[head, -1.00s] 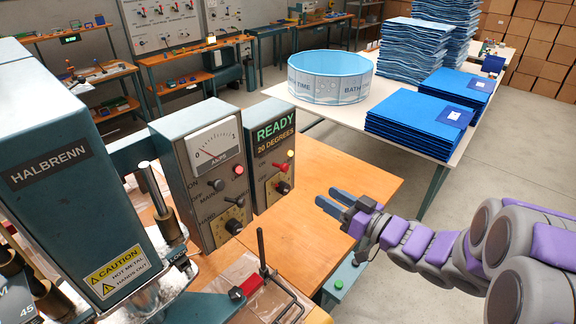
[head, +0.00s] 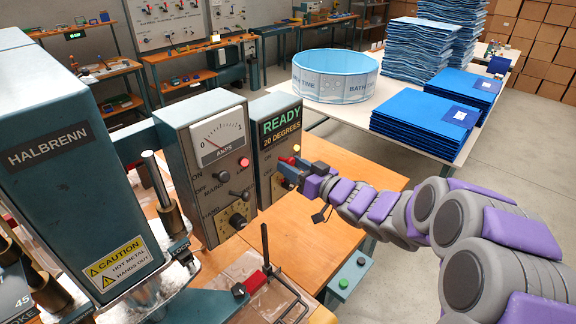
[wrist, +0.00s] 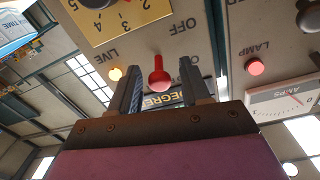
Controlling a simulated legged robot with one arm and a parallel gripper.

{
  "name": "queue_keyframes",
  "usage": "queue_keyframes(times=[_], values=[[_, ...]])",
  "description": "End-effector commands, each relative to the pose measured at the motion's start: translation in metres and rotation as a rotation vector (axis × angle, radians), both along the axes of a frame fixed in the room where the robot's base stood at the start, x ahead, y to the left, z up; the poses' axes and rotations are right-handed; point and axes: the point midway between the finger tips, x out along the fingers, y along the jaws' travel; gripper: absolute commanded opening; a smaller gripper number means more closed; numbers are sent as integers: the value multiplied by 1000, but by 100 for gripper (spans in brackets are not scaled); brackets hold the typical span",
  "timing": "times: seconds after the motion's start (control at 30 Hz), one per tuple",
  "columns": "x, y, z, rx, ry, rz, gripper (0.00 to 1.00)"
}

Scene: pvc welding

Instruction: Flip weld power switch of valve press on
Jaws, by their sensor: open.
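The weld power switch is a red ball-ended lever (wrist: 159,76), standing between my two open fingers in the wrist view, close to the panel. OFF is printed near it on one side and LIVE beside a small lit lamp (wrist: 115,73). My gripper (head: 286,168) is open in front of the control box reading READY 20 DEGREES (head: 279,128). In the head view its fingers cover most of the switch. I cannot tell whether the fingers touch the lever or which position it is in.
The ammeter box (head: 217,140), with its red lamp and black knobs, stands just left. The blue press body (head: 60,100) fills the left side. The orange bench top (head: 350,172) is partly clear. A red-handled fixture (head: 255,281) sits in front.

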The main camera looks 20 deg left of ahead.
Motion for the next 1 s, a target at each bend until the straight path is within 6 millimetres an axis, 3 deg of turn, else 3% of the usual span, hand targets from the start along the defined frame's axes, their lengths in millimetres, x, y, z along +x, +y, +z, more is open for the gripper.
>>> queue_keyframes(times=[0.3, 0.57, 1.0], values=[[9, 18, 0, 3, 0, 0, 47], [9, 20, 0, 0, 0, -1, 46], [9, 18, 0, 2, 0, 0, 4]])
